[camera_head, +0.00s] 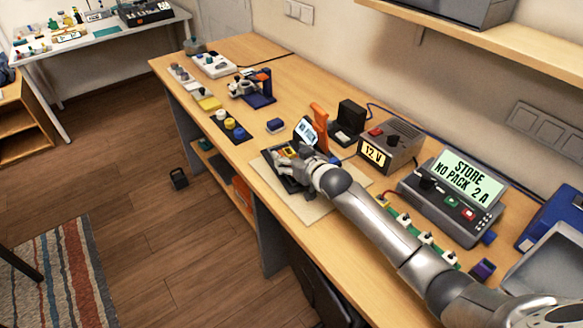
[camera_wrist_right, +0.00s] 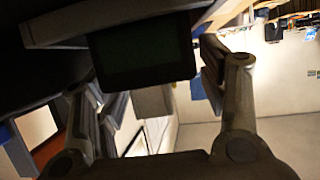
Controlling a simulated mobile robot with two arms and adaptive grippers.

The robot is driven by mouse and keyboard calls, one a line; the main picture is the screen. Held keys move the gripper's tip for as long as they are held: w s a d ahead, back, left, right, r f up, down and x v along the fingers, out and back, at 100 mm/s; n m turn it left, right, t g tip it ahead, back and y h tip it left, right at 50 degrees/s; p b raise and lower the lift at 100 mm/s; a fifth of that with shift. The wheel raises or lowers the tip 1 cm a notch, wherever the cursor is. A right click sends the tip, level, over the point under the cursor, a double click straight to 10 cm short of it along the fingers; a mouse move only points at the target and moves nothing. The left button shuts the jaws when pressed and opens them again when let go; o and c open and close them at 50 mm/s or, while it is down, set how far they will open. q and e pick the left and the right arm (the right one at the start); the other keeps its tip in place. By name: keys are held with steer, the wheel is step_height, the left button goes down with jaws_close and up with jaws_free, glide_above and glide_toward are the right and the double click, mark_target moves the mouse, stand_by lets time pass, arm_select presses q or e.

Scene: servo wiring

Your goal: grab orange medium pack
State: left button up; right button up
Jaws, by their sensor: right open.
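My right arm comes in from the lower right of the head view. My right gripper (camera_head: 290,158) is over a dark device on a light board (camera_head: 308,207) and hides part of it. In the right wrist view the gripper fingers (camera_wrist_right: 165,95) stand wide apart, with a dark block (camera_wrist_right: 145,50) beyond them and nothing visibly held. An upright orange piece (camera_head: 319,118) stands just behind a small tilted screen (camera_head: 306,132); I cannot tell if it is the medium pack. A small orange patch shows beside the gripper, mostly hidden. My left gripper is not in view.
A grey unit reading 12 V (camera_head: 375,152) and a larger console reading STORE NO PACK 2 A (camera_head: 470,180) stand to the right. A black block (camera_head: 350,117) is behind. Yellow and blue knobs (camera_head: 229,123) lie left. An orange box (camera_head: 242,192) sits on the lower shelf.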

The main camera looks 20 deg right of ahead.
steer(key=c, duration=1.2)
steer(key=shift+r, duration=0.1)
steer(key=shift+c, duration=1.2)
steer(key=shift+w+r, duration=0.1)
steer(key=shift+r, duration=0.05)
